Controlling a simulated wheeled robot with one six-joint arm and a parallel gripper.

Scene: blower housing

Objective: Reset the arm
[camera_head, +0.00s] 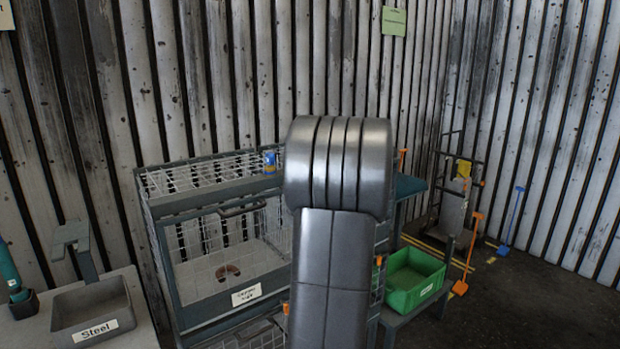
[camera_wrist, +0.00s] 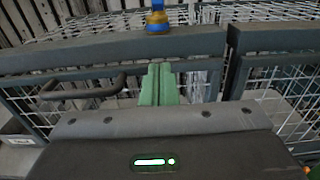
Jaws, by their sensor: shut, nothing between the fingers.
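My arm (camera_head: 333,230) rises through the middle of the head view, with a thick rounded joint at its top. My gripper (camera_wrist: 158,70) shows in the wrist view as two green fingers pressed together, with nothing between them. They point towards a wire-mesh cage with a grey frame (camera_wrist: 90,57). The gripper is hidden behind my arm in the head view. The mesh cage (camera_head: 215,195) stands behind and to the left of my arm there. I cannot tell the distance between the fingers and the cage frame.
A blue and yellow can (camera_head: 269,162) stands on the cage's top; it also shows beyond the fingertips (camera_wrist: 157,20). A reddish-brown curved part (camera_head: 228,271) lies inside the cage. A grey "Steel" bin (camera_head: 90,309) is at left, a green bin (camera_head: 413,280) at right. Open floor (camera_head: 545,305) lies far right.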

